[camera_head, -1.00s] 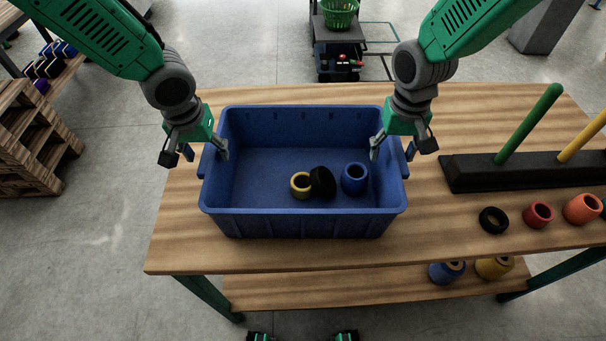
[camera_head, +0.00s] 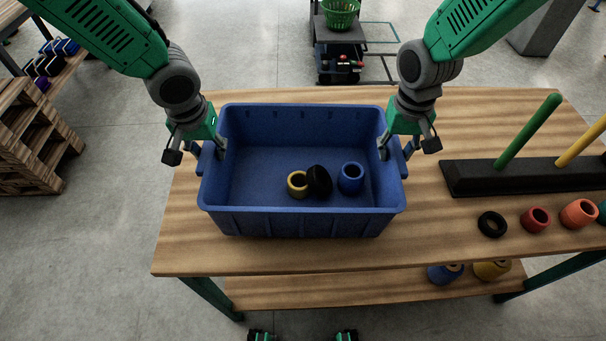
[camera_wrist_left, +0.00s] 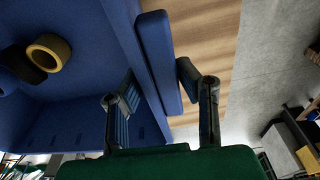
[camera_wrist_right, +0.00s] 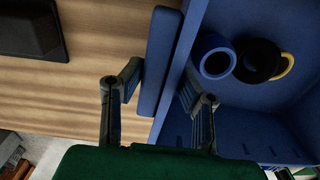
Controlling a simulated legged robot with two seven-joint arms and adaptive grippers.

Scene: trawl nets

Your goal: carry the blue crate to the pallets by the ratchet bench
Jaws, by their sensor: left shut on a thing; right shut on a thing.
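The blue crate (camera_head: 300,222) sits upright on the wooden table. Inside it lie a yellow ring (camera_head: 297,184), a black ring (camera_head: 319,180) and a blue ring (camera_head: 351,178). My left gripper (camera_head: 208,150) is shut on the crate's left side wall and handle, with one finger inside and one outside; the left wrist view shows the handle (camera_wrist_left: 160,62) between the fingers. My right gripper (camera_head: 394,150) is shut on the right side in the same way, its handle (camera_wrist_right: 160,60) between the fingers in the right wrist view. Pallets (camera_head: 38,140) are stacked on the floor at left.
A black base (camera_head: 520,176) with green and yellow posts stands on the table (camera_head: 450,230) at right. Black, red and orange rings lie in front of it. Other rings sit on the shelf below. A cart with a green basket (camera_head: 341,14) stands behind.

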